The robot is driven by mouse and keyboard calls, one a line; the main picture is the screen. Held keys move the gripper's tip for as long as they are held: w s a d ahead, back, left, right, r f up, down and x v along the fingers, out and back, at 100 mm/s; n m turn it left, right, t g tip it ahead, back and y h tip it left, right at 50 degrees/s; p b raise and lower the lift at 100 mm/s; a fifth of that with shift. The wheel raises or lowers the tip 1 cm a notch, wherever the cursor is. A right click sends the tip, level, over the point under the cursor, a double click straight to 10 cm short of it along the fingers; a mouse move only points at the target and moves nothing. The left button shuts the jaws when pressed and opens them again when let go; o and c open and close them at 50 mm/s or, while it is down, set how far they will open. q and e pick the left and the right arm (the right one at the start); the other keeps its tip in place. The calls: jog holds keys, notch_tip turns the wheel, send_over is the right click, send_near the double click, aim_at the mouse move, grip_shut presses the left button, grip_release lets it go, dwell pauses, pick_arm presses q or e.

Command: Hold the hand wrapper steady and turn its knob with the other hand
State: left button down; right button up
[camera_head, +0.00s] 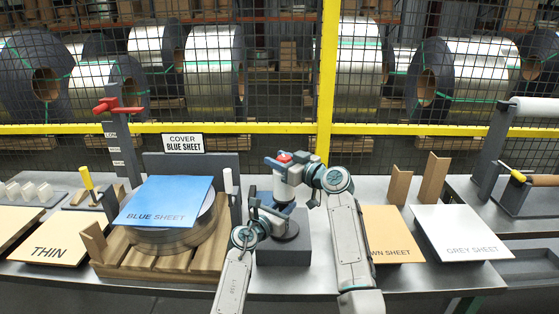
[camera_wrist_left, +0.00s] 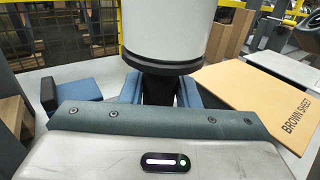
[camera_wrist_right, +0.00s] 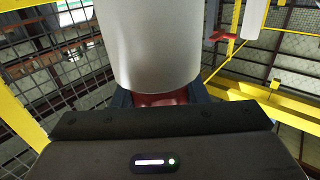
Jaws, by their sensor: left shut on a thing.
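The hand wrapper is a white film roll (camera_head: 286,184) standing upright, with a red knob (camera_head: 284,157) on top and a dark handle below. A dark grey block (camera_head: 283,250) is beneath it. My left gripper (camera_head: 262,213) is shut on the handle (camera_wrist_left: 158,88) under the roll; the roll's lower end and black ring show in the left wrist view. My right gripper (camera_head: 288,164) is at the top, its fingers spread on either side of the red knob, which partly shows between them in the right wrist view (camera_wrist_right: 161,99). Any contact there is hard to see.
A blue sheet (camera_head: 165,203) lies over a round coil on a wooden cradle (camera_head: 185,262) at left. Brown sheet (camera_head: 392,245) and grey sheet (camera_head: 459,234) boards lie at right, with wooden uprights (camera_head: 400,186) behind. A yellow-railed mesh fence (camera_head: 400,128) stands behind the bench.

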pick_arm(q)
jog(key=shift+f, duration=0.1)
pick_arm(e)
jog(key=shift+f+m+t+h, duration=0.1)
jog(key=shift+m+t+h, duration=0.2)
jog(key=shift+t, duration=0.1)
jog(key=shift+w+d+m+t+h, duration=0.1)
jog(key=shift+d+m+t+h, duration=0.05)
jog(key=shift+m+t+h, duration=1.2)
jog(key=shift+h, duration=0.35)
jog(key=o, duration=1)
jog(key=shift+c, duration=0.2)
jog(key=v, duration=1.2)
